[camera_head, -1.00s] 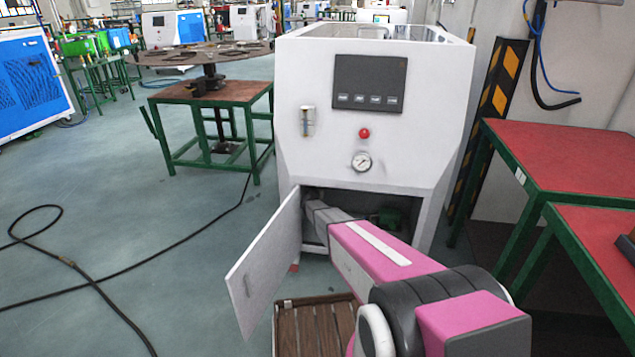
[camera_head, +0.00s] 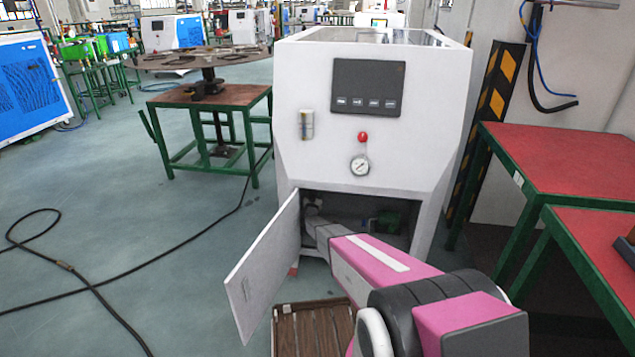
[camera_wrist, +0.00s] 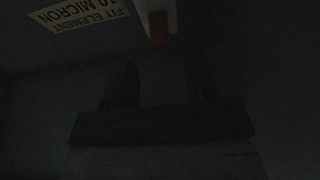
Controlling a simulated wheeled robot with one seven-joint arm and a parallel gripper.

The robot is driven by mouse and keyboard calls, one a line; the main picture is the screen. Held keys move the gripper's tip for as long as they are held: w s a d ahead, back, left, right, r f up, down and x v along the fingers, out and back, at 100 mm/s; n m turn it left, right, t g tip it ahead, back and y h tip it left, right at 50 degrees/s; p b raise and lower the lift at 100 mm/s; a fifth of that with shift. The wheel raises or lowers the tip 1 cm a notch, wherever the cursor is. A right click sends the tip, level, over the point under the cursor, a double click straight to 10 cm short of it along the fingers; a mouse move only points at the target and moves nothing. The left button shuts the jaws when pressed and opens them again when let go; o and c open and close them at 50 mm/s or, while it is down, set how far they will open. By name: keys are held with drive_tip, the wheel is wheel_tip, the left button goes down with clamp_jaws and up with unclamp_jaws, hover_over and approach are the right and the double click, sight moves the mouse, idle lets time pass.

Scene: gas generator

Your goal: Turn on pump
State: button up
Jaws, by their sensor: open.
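The white gas generator cabinet (camera_head: 400,150) stands ahead, with a dark display panel (camera_head: 368,88), a red knob (camera_head: 363,137) and a round gauge (camera_head: 359,165) on its front. Its lower door (camera_head: 262,265) is swung open to the left. My arm reaches into the dark lower opening. A green part (camera_head: 388,221), perhaps the pump, shows inside to the right. In the very dark wrist view, my gripper (camera_wrist: 162,82) is open, its two fingers apart. A small red block (camera_wrist: 158,25), possibly a switch, is beyond the fingertips. I see no contact with it.
A yellow label (camera_wrist: 80,12) reading "10 micron" is upside down in the wrist view. Red-topped green tables (camera_head: 570,160) stand close on the right. A slatted wooden crate (camera_head: 313,328) lies below the door. A black cable (camera_head: 100,288) crosses the floor at left.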

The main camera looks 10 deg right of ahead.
drive_tip(key=x, duration=0.7)
drive_tip(key=shift+w+d+r, duration=0.1)
drive_tip(key=shift+w, duration=0.1)
drive_tip(key=c, duration=0.9)
